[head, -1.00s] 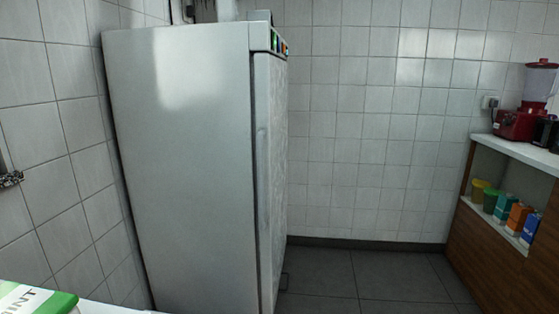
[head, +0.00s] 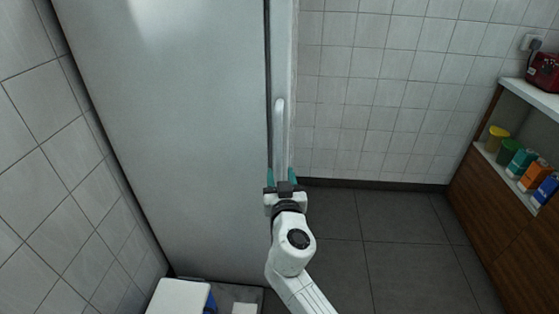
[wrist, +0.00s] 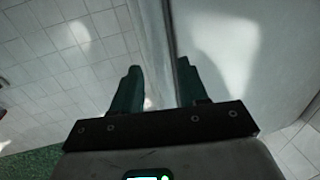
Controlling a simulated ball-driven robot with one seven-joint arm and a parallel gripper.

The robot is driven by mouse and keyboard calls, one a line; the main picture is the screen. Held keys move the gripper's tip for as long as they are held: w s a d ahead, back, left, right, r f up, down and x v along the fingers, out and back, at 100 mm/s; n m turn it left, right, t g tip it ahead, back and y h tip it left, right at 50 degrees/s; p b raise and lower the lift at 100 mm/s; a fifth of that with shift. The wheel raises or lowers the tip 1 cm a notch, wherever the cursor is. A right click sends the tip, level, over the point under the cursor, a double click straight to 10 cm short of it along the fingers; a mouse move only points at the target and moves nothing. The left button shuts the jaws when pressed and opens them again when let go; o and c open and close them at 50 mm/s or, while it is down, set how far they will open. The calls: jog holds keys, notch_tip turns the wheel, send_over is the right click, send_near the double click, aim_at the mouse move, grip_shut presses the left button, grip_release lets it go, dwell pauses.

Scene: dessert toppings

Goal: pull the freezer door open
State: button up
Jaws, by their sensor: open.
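The freezer (head: 170,110) is a tall pale grey cabinet on the left, its side panel towards me. Its door (head: 285,50) shows edge-on at the right, beyond a thin dark seam, and looks shut. The white upright handle (head: 279,130) stands on the door. My gripper (head: 281,175) is open, its teal fingers on either side of the handle's lower part in the head view. In the wrist view, the open fingers (wrist: 158,68) flank a pale upright strip beside a dark seam. I cannot tell whether they touch the handle.
The dark tiled floor (head: 395,245) right of the freezer is clear. A wooden counter (head: 485,195) with colourful cartons stands at the right. A tiled wall (head: 400,100) is behind. A white-lidded box (head: 180,297) sits low at the front left.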

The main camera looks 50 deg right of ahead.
aim_at(279, 167)
jog(key=shift+x, duration=2.65)
grip_shut()
